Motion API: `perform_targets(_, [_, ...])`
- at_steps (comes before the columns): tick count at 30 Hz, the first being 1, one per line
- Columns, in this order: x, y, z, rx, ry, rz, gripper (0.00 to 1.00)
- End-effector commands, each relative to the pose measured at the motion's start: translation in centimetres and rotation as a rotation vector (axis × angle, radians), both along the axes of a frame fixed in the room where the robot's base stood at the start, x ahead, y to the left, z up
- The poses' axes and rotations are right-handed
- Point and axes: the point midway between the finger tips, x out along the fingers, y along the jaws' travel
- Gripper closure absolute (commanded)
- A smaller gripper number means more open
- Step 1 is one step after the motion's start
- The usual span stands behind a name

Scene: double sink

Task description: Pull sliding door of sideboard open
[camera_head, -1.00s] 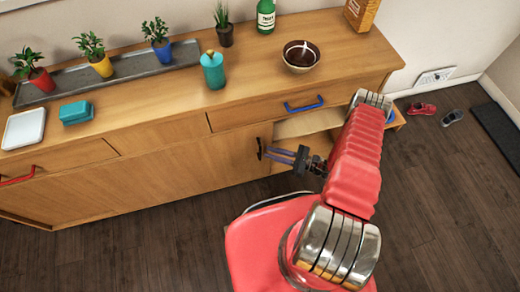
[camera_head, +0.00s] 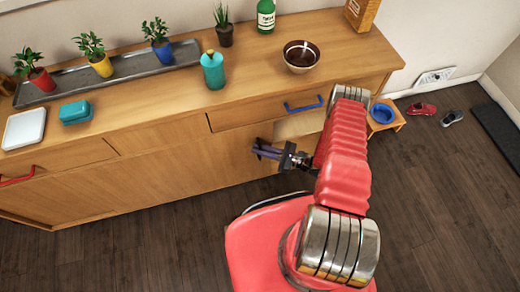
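The sideboard (camera_head: 130,125) is a long wooden unit along the wall. Its sliding door (camera_head: 220,160) is a plain wooden panel below the drawers, with an open gap (camera_head: 300,127) to the right of its right edge. My gripper (camera_head: 259,151), with two dark purple fingers, reaches in from the right to the right end of this door. The fingertips are at the door's dark vertical handle (camera_head: 256,147), which they largely cover. I cannot tell whether the fingers are closed on it. My red arm hides part of the gap.
A drawer with a blue handle (camera_head: 304,104) is above the gap. A bowl (camera_head: 301,56), a teal bottle (camera_head: 213,70) and potted plants stand on top. A small stool with a blue bowl (camera_head: 382,113) is at the right. The floor in front is clear.

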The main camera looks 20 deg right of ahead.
Motion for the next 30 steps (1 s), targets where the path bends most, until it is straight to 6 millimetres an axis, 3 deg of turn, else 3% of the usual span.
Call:
perform_targets(4, [0.00,-0.01,0.00,0.000,0.000,0.000,1.00])
perform_targets(30, [0.02,0.71,-0.01,0.001,0.001,-0.018,1.00])
